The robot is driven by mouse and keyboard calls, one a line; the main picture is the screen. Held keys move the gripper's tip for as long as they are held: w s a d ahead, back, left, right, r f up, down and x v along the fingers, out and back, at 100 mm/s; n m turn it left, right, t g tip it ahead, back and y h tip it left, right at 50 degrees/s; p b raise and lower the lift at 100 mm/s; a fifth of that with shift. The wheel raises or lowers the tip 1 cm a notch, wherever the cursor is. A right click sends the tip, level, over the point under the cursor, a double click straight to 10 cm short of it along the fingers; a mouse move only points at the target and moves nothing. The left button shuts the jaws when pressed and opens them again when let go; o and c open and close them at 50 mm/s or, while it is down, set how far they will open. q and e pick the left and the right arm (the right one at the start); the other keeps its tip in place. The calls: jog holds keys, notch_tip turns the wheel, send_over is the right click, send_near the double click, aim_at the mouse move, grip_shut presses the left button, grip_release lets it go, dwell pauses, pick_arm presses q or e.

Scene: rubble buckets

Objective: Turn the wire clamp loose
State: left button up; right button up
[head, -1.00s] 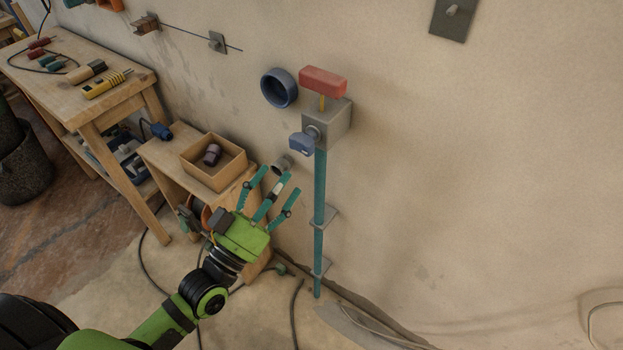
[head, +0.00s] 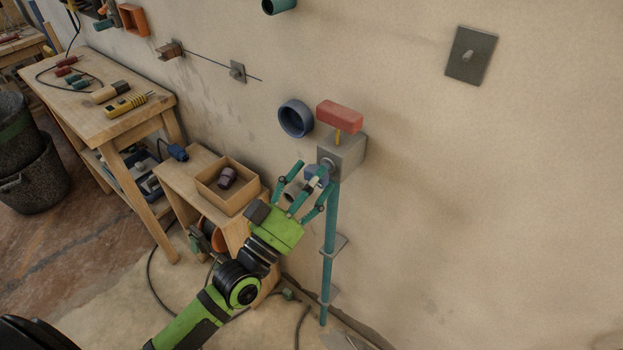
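A grey box (head: 350,156) is fixed to the wall on top of a teal pipe (head: 329,240). A blue winged knob (head: 311,171) on a round grey stem sticks out of its left face; this looks like the clamp. A red block (head: 340,114) sits above the box on a short yellow stem. My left gripper (head: 318,174) has its teal fingers spread around the knob, which they partly hide. I cannot tell whether they touch it. My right gripper is not in view.
A blue ring (head: 295,118) is on the wall left of the box. A small wooden stand carries an open box (head: 213,193) close to my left arm. A workbench (head: 92,101) with tools stands at the left.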

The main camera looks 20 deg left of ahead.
pick_arm(q)
jog(key=c, duration=0.8)
jog(key=shift+a, duration=0.1)
jog(key=shift+c, duration=0.2)
jog(key=shift+r, duration=0.15)
